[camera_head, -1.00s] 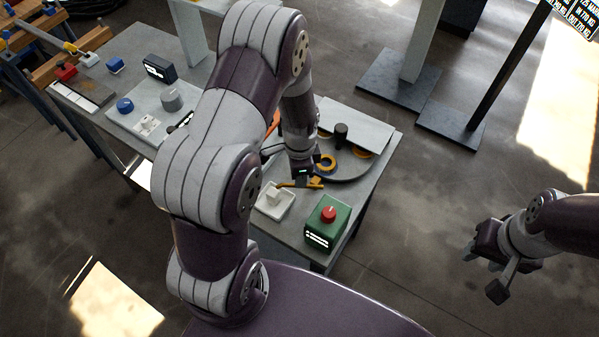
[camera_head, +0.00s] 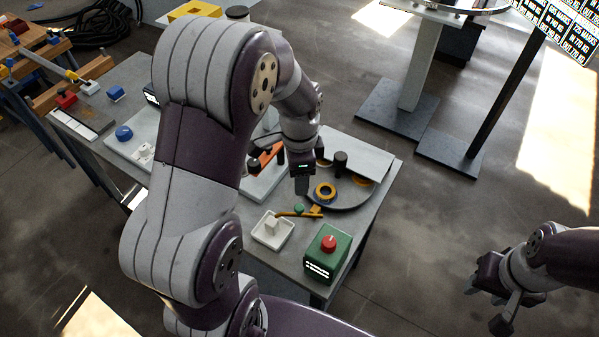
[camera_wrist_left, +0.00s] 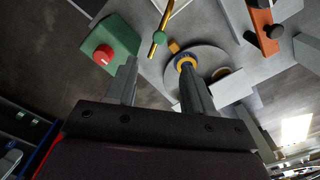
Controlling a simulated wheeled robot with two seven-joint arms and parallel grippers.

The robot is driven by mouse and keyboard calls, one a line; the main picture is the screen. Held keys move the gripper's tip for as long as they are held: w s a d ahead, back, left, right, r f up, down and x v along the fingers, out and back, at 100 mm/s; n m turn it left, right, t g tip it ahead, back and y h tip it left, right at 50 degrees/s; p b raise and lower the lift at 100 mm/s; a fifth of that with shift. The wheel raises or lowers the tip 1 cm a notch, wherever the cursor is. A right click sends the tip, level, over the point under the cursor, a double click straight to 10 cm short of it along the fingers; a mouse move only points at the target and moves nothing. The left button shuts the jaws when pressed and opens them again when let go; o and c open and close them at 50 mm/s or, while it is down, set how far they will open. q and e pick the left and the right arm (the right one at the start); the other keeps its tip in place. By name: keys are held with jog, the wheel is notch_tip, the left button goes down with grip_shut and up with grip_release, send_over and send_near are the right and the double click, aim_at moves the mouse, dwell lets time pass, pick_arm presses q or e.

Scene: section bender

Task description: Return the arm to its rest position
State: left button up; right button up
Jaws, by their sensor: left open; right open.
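My left arm comes in from the lower left in the head view and reaches over the bench.
A green box with a red button (camera_head: 326,254) stands at the bench's near corner. Beside it are a white tray (camera_head: 272,231) and a yellow lever with a green knob (camera_head: 299,210). An orange part (camera_head: 267,158) lies behind. Posts on dark bases (camera_head: 397,107) stand beyond.

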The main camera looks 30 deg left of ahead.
pick_arm(q)
jog(key=shift+r, duration=0.8)
jog(key=s+d+f+n+t+b, duration=0.1)
jog(key=s+d+f+n+b, duration=0.1)
jog(key=s+n, duration=0.6)
jog(key=d+f+n, duration=0.1)
jog(key=d+n, duration=0.1)
jog(key=shift+s+n, duration=0.3)
jog(key=shift+n, duration=0.1)
jog(key=shift+s, duration=0.15)
